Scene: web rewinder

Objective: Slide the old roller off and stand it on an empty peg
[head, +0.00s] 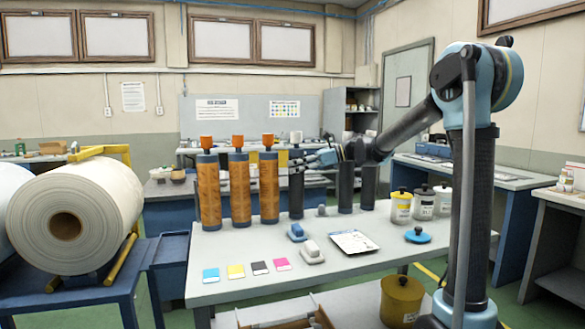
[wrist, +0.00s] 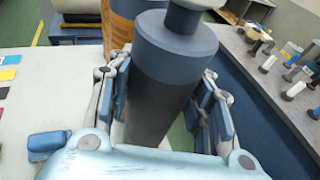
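A dark roller (head: 297,192) with a blue-grey collar and pale knob stands upright on the table, right of three orange-brown rollers. In the wrist view the same dark roller (wrist: 165,85) rises between the fingers. My gripper (head: 305,160) reaches it from the right, around its upper part. In the wrist view my gripper (wrist: 163,100) has a finger on either side of it, close to its surface; I cannot tell whether both pads touch. Two more dark cylinders (head: 346,190) (head: 369,188) stand to the right; my arm passes over their tops. No bare peg can be made out.
The orange-brown rollers (head: 208,192) (head: 239,188) (head: 268,188) stand close on the left. A large white web roll (head: 100,215) is at far left. Small blue and grey blocks, colour cards and a paper sheet (head: 353,242) lie in front; lidded tubs (head: 401,207) stand right.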

